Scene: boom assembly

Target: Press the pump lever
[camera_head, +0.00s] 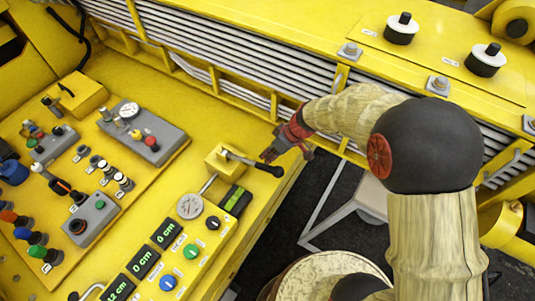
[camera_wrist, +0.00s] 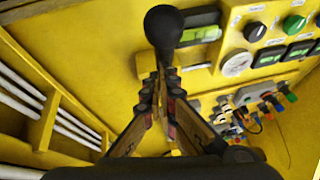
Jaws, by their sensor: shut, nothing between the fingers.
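The pump lever (camera_head: 240,158) is a metal rod with a black grip (camera_head: 269,170), rising from a yellow block (camera_head: 226,165) at the console's right edge. In the wrist view its black knob (camera_wrist: 164,27) stands just past my fingertips, near the top centre. My gripper (camera_head: 272,154) is shut and empty, close beside the black grip on its far side in the head view. In the wrist view its fingers (camera_wrist: 160,78) come together just below the knob. I cannot tell whether they touch it.
A round gauge (camera_head: 190,206), green displays (camera_head: 168,231) and coloured knobs (camera_head: 191,251) sit next to the lever block. More valves and switches cover the left of the console. Behind runs a yellow boom with grey pipes (camera_head: 235,50). Dark floor (camera_head: 325,195) lies right of the console.

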